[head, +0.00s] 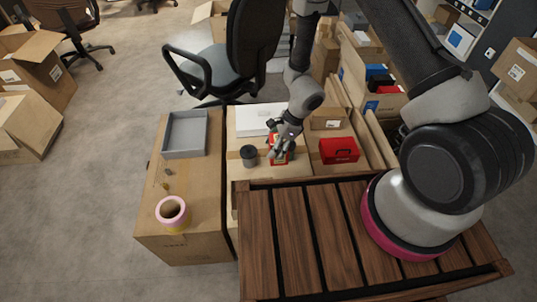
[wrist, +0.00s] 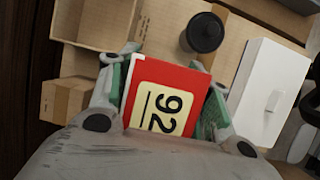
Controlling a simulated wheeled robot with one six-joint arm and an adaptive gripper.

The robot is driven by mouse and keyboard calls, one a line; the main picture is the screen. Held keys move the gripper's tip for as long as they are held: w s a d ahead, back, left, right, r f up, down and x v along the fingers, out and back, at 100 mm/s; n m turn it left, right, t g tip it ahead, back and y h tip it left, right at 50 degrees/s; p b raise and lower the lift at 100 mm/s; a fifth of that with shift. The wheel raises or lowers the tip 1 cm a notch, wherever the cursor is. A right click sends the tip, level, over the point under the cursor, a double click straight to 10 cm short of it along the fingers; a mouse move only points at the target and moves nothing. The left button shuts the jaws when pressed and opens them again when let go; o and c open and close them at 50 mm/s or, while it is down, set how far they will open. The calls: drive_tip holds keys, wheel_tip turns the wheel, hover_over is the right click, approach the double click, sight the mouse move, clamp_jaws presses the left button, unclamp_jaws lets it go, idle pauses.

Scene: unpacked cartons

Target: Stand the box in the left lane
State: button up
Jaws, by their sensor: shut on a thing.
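The box is red with a cream label reading 92 (wrist: 165,92). My gripper (wrist: 163,82) is shut on it, one green-padded finger on each side. In the head view my gripper (head: 284,140) and the red box (head: 279,158) are over the cardboard surface, right of a dark cup (head: 248,155). The gripper partly hides the box. I cannot tell whether the box touches the surface beneath. The lane edges are not clear to me in either view.
A white box (head: 257,118) lies behind the cup. A red case (head: 338,150) and a small carton (head: 327,119) stand to the right. A grey tray (head: 185,134) and a tape roll (head: 172,212) sit on the left carton. A slatted wooden top (head: 290,235) is in front.

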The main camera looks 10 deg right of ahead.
wheel_tip(320, 180, down, 10)
drive_tip(key=shift+r, duration=0.2)
drive_tip(key=shift+f, duration=0.1)
drive_tip(key=o, duration=1.2)
